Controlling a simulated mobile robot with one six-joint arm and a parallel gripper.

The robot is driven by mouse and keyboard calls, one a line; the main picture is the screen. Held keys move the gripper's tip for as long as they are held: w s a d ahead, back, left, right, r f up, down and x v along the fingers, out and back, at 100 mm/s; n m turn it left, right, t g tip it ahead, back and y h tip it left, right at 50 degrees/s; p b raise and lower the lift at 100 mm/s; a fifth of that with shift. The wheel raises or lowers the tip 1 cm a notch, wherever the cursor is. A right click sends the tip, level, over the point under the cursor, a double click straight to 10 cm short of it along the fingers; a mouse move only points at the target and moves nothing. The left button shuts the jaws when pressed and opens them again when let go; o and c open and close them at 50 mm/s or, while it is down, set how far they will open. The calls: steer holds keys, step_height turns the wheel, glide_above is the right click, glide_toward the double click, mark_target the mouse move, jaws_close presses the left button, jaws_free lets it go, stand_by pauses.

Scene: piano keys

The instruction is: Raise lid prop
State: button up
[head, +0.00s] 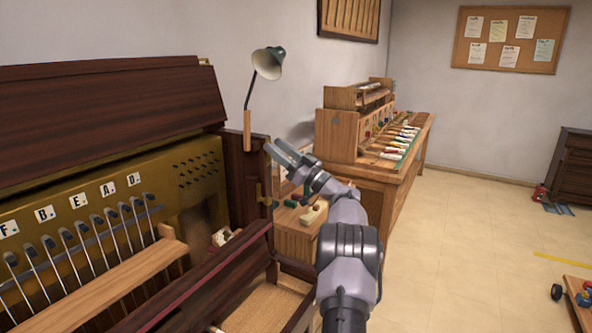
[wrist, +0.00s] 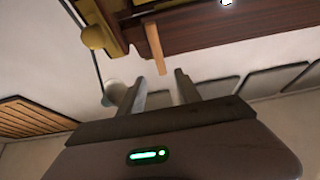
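The lid prop looks to be the short light-wood stick (head: 247,131) standing at the right end of the piano, just past the dark lid (head: 110,112). It also shows in the wrist view (wrist: 154,47), pointing toward the gap between my fingers. My gripper (head: 272,147) is just right of the stick and slightly below its top in the head view. In the wrist view my gripper (wrist: 161,82) has its two fingers apart with nothing between them. The stick's near end appears just beyond the fingertips, apart from them.
A green desk lamp (head: 267,63) rises behind the stick. The open piano front (head: 165,177) shows hammers and lettered tiles at left. A wooden workbench (head: 372,172) with tools stands behind my arm. The floor (head: 470,215) at right is mostly clear.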

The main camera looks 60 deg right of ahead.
steer(key=v, duration=0.8)
